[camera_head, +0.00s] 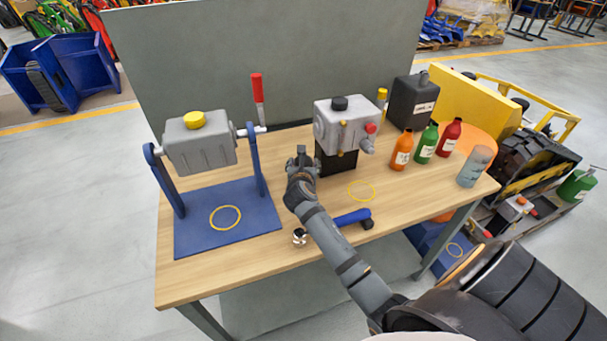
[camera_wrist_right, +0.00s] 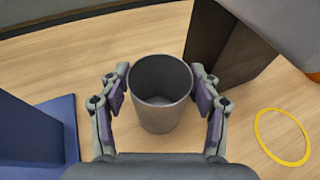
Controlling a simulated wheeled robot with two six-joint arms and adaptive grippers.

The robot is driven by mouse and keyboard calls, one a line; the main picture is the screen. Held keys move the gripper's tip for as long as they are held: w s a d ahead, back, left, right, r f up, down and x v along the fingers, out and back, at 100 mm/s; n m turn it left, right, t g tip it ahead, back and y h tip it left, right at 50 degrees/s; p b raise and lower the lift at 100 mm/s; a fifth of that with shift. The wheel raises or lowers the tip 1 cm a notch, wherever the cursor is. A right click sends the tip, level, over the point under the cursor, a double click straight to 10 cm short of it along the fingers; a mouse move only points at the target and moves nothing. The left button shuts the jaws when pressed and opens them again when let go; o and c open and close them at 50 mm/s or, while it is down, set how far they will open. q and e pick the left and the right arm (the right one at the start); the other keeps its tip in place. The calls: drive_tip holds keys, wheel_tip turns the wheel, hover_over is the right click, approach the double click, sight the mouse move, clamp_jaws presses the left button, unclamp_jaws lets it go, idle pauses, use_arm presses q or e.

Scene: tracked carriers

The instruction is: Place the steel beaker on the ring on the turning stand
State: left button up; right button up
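The steel beaker (camera_wrist_right: 160,112) is a plain grey cup standing upright with its mouth open, seen in the right wrist view. My right gripper (camera_wrist_right: 162,92) is open, with one finger on each side of the beaker and small gaps visible. In the head view the right gripper (camera_head: 300,160) is over the table, just right of the turning stand; the beaker cannot be made out there. The turning stand (camera_head: 258,172) is a blue frame holding a grey tank (camera_head: 200,148) with a yellow cap and red lever. A yellow ring (camera_head: 225,207) lies on its blue base. My left gripper is not in view.
A grey dispenser (camera_head: 340,125) on a black block is right of the gripper. Another yellow ring (camera_head: 361,182) lies on the table (camera_head: 210,275). A blue-handled item (camera_head: 352,217) lies near the front. Several bottles (camera_head: 426,142) and a grey cylinder (camera_head: 475,166) stand at right.

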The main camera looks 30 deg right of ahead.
drive_tip(key=c, duration=0.9)
drive_tip(key=shift+r, duration=0.45)
drive_tip(key=s+a+r, duration=0.1)
drive_tip(key=s+r, duration=0.3)
drive_tip(key=s+a+r, duration=0.1)
drive_tip(key=s+r, duration=0.3)
drive_tip(key=s, duration=0.1)
drive_tip(key=s+a+r+p, duration=0.1)
drive_tip(key=s+r, duration=0.3)
drive_tip(key=shift+s+a, duration=0.2)
drive_tip(key=shift+a, duration=0.2)
